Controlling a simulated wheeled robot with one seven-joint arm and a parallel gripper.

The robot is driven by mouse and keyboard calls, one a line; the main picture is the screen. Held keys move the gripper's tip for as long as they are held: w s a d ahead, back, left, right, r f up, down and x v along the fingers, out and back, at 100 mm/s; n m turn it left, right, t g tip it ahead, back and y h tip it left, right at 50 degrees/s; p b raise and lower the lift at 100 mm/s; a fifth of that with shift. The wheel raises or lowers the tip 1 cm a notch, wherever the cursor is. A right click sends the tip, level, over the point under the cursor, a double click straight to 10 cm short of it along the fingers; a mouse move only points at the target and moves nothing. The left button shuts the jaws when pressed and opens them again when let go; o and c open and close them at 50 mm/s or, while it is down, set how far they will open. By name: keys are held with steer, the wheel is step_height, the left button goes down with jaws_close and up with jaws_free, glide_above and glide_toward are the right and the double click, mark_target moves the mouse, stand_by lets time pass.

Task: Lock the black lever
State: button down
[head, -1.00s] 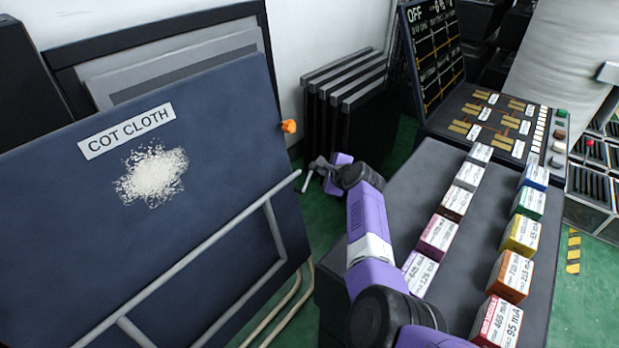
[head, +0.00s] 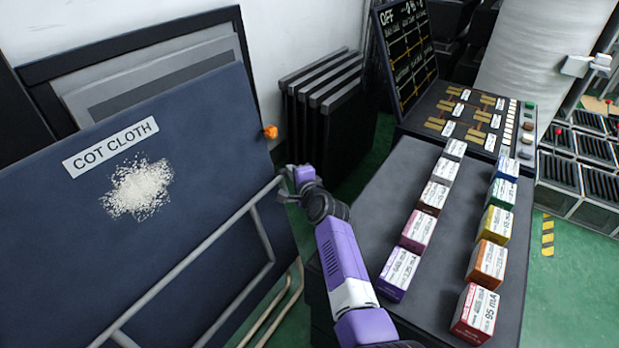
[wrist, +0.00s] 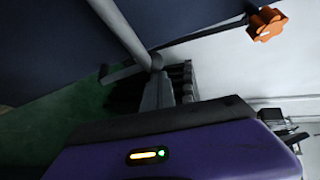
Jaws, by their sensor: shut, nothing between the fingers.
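I cannot make out a black lever in either view. My gripper (head: 287,188) is at the right edge of the dark blue board labelled COT CLOTH (head: 70,225), close to the upper end of its grey bar frame (head: 235,217). It is shut and holds nothing. I cannot tell whether it touches the bar. In the wrist view the bar (wrist: 122,30) ends right by the grey gripper parts, above my purple wrist body. An orange knob (head: 270,132) sits at the board's right edge, above my gripper; it also shows at upper right in the wrist view (wrist: 267,24).
A dark bench (head: 400,275) with two rows of coloured labelled blocks stands right of my arm. A control panel (head: 470,118) with a black display is behind it. Dark upright panels (head: 325,115) lean at the wall. Green floor shows at right (head: 580,285).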

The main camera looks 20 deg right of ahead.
steer(key=shift+s+a+r+p, duration=0.1)
steer(key=shift+s+a+p, duration=0.05)
steer(key=shift+a+p, duration=0.25)
stand_by(0.3)
steer(key=p+v, duration=0.4)
steer(key=v, duration=0.4)
steer(key=shift+d, duration=0.2)
